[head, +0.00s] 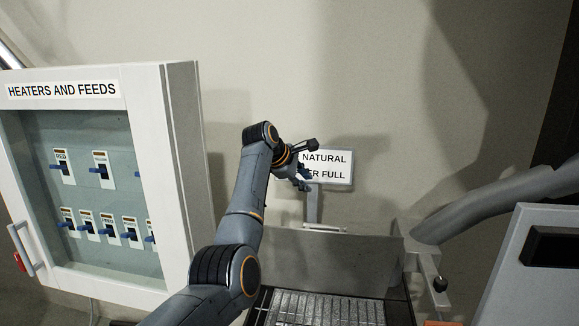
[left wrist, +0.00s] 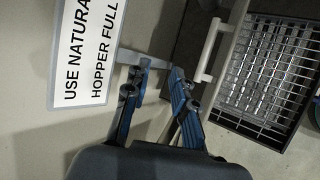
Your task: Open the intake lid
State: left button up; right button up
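The intake lid (head: 335,262) is a grey metal panel standing up behind the dark metal grate (head: 325,308), which lies uncovered. A pale bar handle (head: 323,228) sits along the lid's top edge; it also shows in the left wrist view (left wrist: 208,50). My left gripper (head: 304,165) is above the handle, in front of the wall sign. In the left wrist view its two fingers (left wrist: 160,68) are apart with nothing held between them, and the handle lies to their right, apart from them. My right gripper is not in view.
A white cabinet (head: 180,150) labelled "HEATERS AND FEEDS", with several switches, stands at the left. The sign (head: 340,160) is behind my gripper. A small black-knobbed lever (head: 439,285), a thick grey tube (head: 500,203) and a grey box (head: 535,285) are at the right.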

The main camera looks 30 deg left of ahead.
pick_arm(q)
jog(key=v, duration=1.2)
jog(key=shift+s+r, duration=0.15)
